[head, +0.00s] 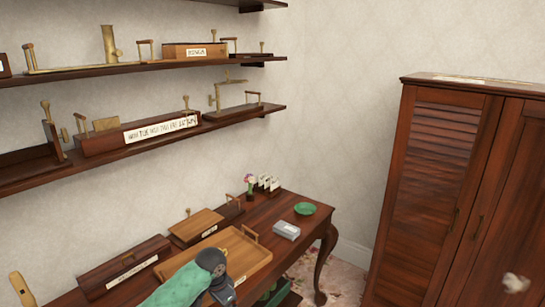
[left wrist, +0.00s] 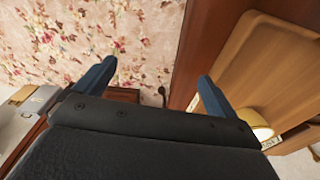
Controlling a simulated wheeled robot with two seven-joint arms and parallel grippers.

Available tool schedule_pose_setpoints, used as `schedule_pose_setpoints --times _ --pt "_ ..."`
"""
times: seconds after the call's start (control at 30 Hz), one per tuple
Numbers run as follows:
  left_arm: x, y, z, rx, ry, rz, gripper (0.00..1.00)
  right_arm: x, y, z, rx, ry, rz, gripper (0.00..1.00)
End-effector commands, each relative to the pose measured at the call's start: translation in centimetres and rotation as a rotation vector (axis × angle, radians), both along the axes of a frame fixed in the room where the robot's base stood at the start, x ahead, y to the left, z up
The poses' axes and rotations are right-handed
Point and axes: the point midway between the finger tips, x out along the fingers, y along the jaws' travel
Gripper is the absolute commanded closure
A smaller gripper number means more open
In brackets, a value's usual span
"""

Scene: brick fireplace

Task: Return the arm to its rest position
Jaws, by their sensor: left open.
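My left arm (head: 180,286) enters at the bottom of the head view, with a green sleeve-like link and a dark grey wrist over the front of a wooden tray (head: 238,249). Its fingertips are not clear there. In the left wrist view my left gripper (left wrist: 153,85) has two blue fingers spread wide apart with nothing between them. Floral carpet shows beyond the fingers. The tray-like wooden piece (left wrist: 275,62) lies to the right of the right finger, with a round brass thing (left wrist: 262,133) near it. My right gripper is not in view.
A dark wooden table (head: 285,212) stands against the wall, holding a green dish (head: 305,209), a grey box (head: 286,230) and wooden boxes. Shelves (head: 240,125) with brass instruments hang above. A tall wooden cabinet (head: 430,180) stands at right. The floor between table and cabinet is narrow.

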Motion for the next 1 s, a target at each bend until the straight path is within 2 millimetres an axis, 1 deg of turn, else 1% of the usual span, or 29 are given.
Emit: schedule_pose_setpoints --times 0.03,0.2,0.3,0.47,0.57,0.73,0.87,1.0 --pt "-1.5 -0.8 -0.8 -0.016 -0.003 0.001 0.04 0.3 -0.1 0.1 -0.001 -0.002 0.001 0.64" --pt "-5.4 -2.7 -2.6 -0.06 -0.031 0.024 0.04 0.8 -0.2 0.3 -0.001 -0.01 0.001 0.64" --pt "-7.7 -3.5 -3.4 -0.084 -0.045 0.045 0.04 0.8 -0.2 0.4 -0.001 -0.011 0.0 0.64" --pt "-11.3 -4.2 -4.4 -0.118 -0.071 0.09 0.04 0.8 0.0 0.4 0.0 -0.011 0.001 0.64" --pt "-13.6 -4.3 -4.9 -0.136 -0.083 0.124 0.04 0.8 0.1 0.4 0.002 -0.011 0.0 0.64" --pt "-17.4 -4.0 -5.5 -0.156 -0.107 0.193 0.04 0.6 0.4 0.3 0.005 -0.008 -0.002 0.64" --pt "-20.3 -3.2 -5.7 -0.163 -0.125 0.254 0.04 0.5 0.6 0.3 0.007 -0.007 -0.002 0.64" --pt "-23.6 -2.0 -5.8 -0.161 -0.141 0.324 0.04 0.5 0.6 0.3 0.007 -0.007 -0.002 0.64"
